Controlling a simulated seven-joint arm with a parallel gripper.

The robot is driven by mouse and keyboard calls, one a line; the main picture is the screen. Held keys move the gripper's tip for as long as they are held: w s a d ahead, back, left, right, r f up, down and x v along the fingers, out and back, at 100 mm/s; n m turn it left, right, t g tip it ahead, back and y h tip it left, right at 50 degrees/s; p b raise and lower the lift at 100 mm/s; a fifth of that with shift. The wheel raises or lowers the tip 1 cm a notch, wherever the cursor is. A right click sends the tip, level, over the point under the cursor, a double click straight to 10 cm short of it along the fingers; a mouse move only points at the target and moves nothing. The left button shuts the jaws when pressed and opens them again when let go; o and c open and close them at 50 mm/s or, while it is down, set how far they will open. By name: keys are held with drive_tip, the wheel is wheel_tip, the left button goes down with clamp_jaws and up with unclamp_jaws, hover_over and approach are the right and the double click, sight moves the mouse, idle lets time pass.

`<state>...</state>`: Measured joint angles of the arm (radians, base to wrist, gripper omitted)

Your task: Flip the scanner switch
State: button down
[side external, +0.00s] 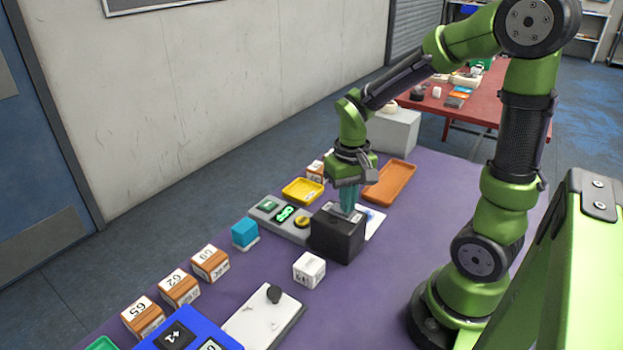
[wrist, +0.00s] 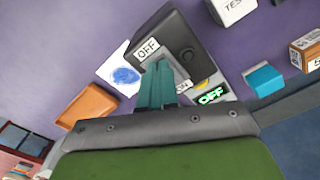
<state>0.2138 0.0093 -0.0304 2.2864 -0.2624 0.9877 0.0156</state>
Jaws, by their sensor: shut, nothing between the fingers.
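A black box (side external: 337,240) stands on the purple table. In the wrist view this box (wrist: 180,42) carries a white OFF label (wrist: 148,49) on its top. My gripper (side external: 347,207) is shut and empty, pointing down at the top of the box. In the wrist view the teal fingers (wrist: 160,68) are together, beside the OFF label, and cover part of the box top. I cannot tell whether they touch it. The switch itself is hidden or too small to make out. A small green display (wrist: 211,95) beside the box reads OFF.
A grey panel (side external: 264,213) with a yellow round part (side external: 302,221) adjoins the box. Yellow tray (side external: 303,191) and orange tray (side external: 388,184) lie behind. A white cube (side external: 309,269), a blue cube (side external: 245,232) and several numbered brown boxes (side external: 210,262) stand in front.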

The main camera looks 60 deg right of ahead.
drive_tip(key=shift+r, duration=3.5)
drive_tip(key=shift+w+f, duration=0.1)
drive_tip(key=shift+f, duration=0.1)
drive_tip(key=s+a+r+n+t+y, duration=0.2)
drive_tip(key=s+a+r+t, duration=0.2)
drive_tip(key=a, duration=0.6)
wheel_tip(320, 180, up, 3)
drive_tip(key=t, duration=0.3)
